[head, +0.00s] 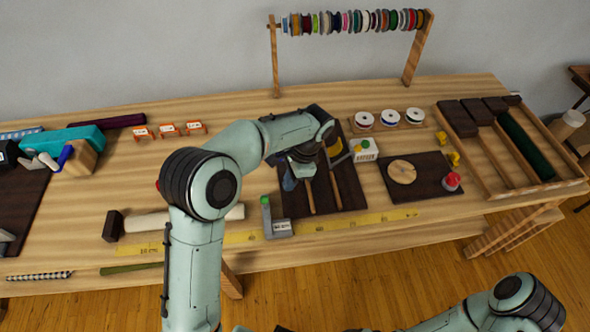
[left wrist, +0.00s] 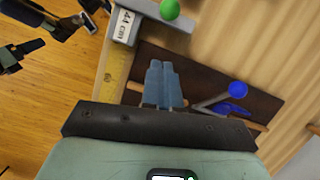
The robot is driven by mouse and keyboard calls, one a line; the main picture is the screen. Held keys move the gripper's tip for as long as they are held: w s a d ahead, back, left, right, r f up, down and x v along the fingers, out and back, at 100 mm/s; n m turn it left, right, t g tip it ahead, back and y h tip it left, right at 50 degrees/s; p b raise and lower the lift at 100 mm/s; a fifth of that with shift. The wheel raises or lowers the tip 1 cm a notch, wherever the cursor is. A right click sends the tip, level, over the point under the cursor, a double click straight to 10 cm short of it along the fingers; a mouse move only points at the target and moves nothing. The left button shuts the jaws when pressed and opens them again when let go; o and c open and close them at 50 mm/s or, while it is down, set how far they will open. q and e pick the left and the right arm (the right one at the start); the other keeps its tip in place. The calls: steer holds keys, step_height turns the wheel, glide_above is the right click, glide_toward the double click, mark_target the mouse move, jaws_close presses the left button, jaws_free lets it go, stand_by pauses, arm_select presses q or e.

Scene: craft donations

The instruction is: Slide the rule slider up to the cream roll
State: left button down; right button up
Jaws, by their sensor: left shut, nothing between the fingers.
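The rule slider (head: 277,229) is a grey angled piece with a green knob, set on the yellow rule (head: 345,223) that runs along the table's front. It also shows at the top of the left wrist view (left wrist: 152,13), with a 44 cm label. The cream roll (head: 147,222) lies left of the slider, partly hidden behind my left arm; a small gap separates its right end from the slider. My left gripper (head: 289,184) is shut and empty, over the dark board right of and behind the slider; its fingers (left wrist: 162,86) show together in the wrist view.
A dark block (head: 112,225) stands at the roll's left end. The dark board (head: 347,187) behind the rule holds wooden-handled tools and a blue-knobbed piece (left wrist: 237,89). A second board (head: 430,188) with a round disc and red knob lies to the right.

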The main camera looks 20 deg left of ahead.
arm_select(q)
steer(key=shift+s+a+f, duration=0.6)
steer(key=shift+s+a, duration=0.1)
steer(key=shift+a, duration=0.15)
steer(key=shift+s+a+f, duration=0.55)
steer(key=shift+s+a, duration=0.15)
steer(key=shift+a, duration=0.1)
arm_select(e)
steer(key=shift+s+f, duration=0.1)
steer(key=shift+f, duration=0.25)
arm_select(q)
steer(key=s+a+b, duration=0.1)
steer(key=s+a, duration=0.3)
steer(key=a, duration=0.2)
arm_select(e)
steer(key=shift+s+f, duration=0.35)
steer(key=shift+f, duration=0.2)
arm_select(q)
steer(key=shift+w, duration=0.1)
arm_select(e)
steer(key=shift+r, duration=0.1)
